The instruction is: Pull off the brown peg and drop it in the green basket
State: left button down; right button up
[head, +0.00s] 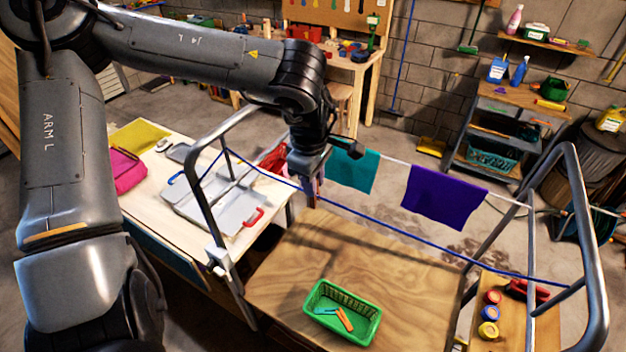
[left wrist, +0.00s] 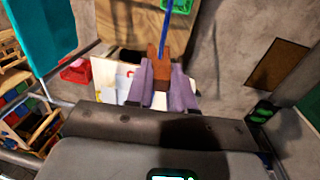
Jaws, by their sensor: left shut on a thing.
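My left gripper (head: 311,196) is shut on the brown peg (left wrist: 158,66) at the blue line (head: 400,228). In the left wrist view, the peg sits between the two fingertips and the blue line (left wrist: 166,38) runs up to it. I cannot tell whether the peg still grips the line. In the head view the peg is mostly hidden by the gripper. The green basket (head: 334,323) stands on the wooden board, lower and nearer than the gripper, with orange and blue pegs in it. Its edge also shows in the left wrist view (left wrist: 178,5). My right gripper is not in view.
A teal cloth (head: 353,172) and a purple cloth (head: 445,195) hang on a white line behind. Grey metal frame tubes (head: 590,240) stand at both sides. Round lids (head: 489,312) lie right of the board. The wooden board (head: 390,270) is clear around the basket.

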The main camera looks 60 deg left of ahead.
pick_arm(q)
jog(key=shift+r+p, duration=2.5)
jog(key=shift+r, duration=0.35)
jog(key=shift+f, duration=0.15)
